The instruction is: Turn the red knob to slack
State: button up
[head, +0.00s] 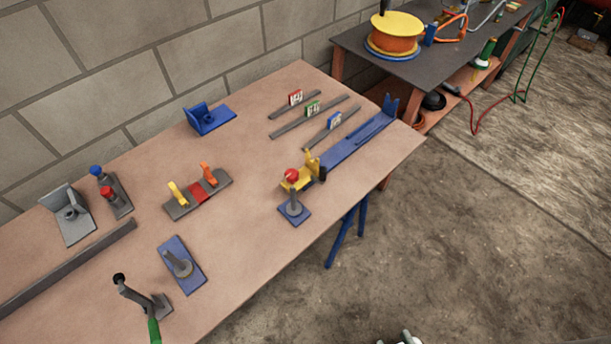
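A red knob (292,175) sits on a yellow block (298,182) at the near end of a long blue rail (352,147), at the table's right front edge. A second red knob (107,192) stands beside a blue knob (96,171) on a grey plate at the left. The view does not settle which red knob is meant, and no slack marking can be read. My gripper cannot be made out; only a small pale part shows at the bottom edge, and I cannot tell what it is.
The brown table (240,255) also holds a grey plate with yellow, red and orange parts (198,194), blue and grey upright pegs, a black-knobbed lever with a green handle (154,330), and several grey strips with tags. A dark bench (445,65) stands behind.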

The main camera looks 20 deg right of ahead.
aim_at(291, 174)
jog(key=k+z, duration=0.4)
jog(key=k+l+z, duration=0.1)
jog(key=z, duration=0.35)
jog(key=k, duration=0.1)
